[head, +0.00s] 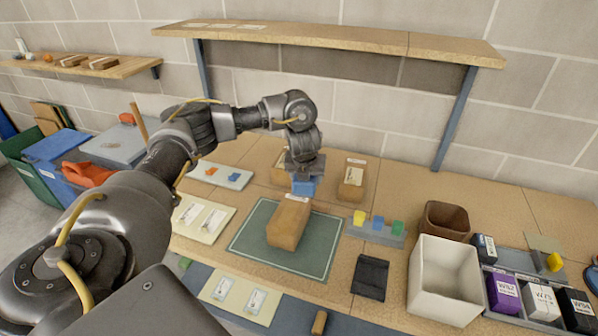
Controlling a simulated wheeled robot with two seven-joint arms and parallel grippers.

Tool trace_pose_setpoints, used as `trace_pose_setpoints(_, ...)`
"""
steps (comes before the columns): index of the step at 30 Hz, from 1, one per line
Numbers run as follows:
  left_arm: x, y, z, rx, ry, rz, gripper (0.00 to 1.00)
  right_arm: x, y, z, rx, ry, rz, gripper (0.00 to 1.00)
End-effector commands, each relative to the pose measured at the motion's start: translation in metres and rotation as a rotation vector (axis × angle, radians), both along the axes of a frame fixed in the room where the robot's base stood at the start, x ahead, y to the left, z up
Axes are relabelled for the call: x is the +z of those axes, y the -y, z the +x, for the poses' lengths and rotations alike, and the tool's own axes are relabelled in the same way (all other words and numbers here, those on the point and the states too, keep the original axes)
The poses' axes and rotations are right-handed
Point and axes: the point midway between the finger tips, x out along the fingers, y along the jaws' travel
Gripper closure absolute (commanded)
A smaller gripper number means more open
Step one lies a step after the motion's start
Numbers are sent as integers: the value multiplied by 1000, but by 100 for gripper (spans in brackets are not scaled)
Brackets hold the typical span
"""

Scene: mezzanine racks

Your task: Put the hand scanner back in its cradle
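My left gripper (304,172) reaches in from the left and points down over the back of the bench, behind the brown bag on the green mat. A small blue object (304,186) shows right under its fingers; I cannot tell whether it is held or what it is. The fingers are too small and hidden to read. I cannot pick out the hand scanner for sure. A yellow object (554,262) stands by a grey plate at the far right; I cannot tell whether it is the scanner or the plate its cradle. My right gripper is out of view.
A brown bag (289,225) sits on the green mat (252,243). More brown parcels (352,180) stand behind. A grey tray (361,232) holds coloured blocks. A black flat item (370,277), white bin (444,282), brown bin (446,220) and boxes (503,293) fill the right. A shelf (330,36) hangs above.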

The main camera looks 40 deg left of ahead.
Motion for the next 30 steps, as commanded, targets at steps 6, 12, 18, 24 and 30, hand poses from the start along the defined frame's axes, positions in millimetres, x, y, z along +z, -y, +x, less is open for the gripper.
trace_pose_setpoints(6,-4,56,-2,284,8,10,69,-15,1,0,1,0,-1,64)
trace_pose_setpoints(12,-11,109,-19,701,7,11,69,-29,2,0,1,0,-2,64)
trace_pose_setpoints(18,-14,157,-49,1282,6,6,69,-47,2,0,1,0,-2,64)
trace_pose_setpoints(24,-11,187,-87,1926,-7,1,69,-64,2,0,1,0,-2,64)
trace_pose_setpoints(30,-3,197,-113,2371,-15,1,69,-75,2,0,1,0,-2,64)
